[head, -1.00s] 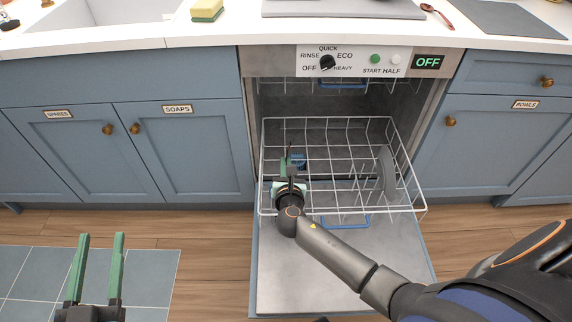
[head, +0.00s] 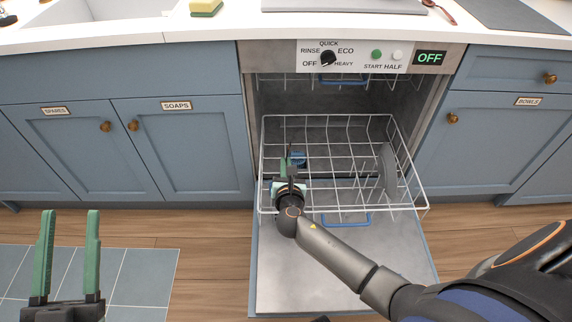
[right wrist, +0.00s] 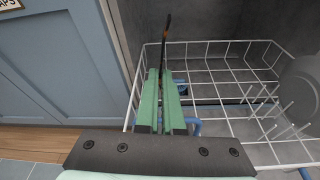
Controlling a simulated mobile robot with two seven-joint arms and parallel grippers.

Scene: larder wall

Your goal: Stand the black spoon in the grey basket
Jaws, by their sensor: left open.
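The black spoon (right wrist: 167,36) stands up, thin and dark, from between the fingertips of my right gripper (right wrist: 162,74). In the head view my right gripper (head: 289,170) is over the left part of the pulled-out dishwasher rack, shut on the spoon (head: 290,146). The spoon's lower part is hidden by the fingers. A small blue slotted thing (head: 299,158) sits just beyond the gripper; it shows partly in the right wrist view. I cannot make out a grey basket. My left gripper (head: 71,212) is open and empty, low at the left over the floor.
The white wire rack (head: 404,156) has tines and a grey plate (head: 387,168) standing at its right. The open dishwasher door (head: 300,275) lies below it. Blue cupboards (head: 190,150) flank both sides. A sponge (head: 206,8) lies on the white counter (head: 110,38).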

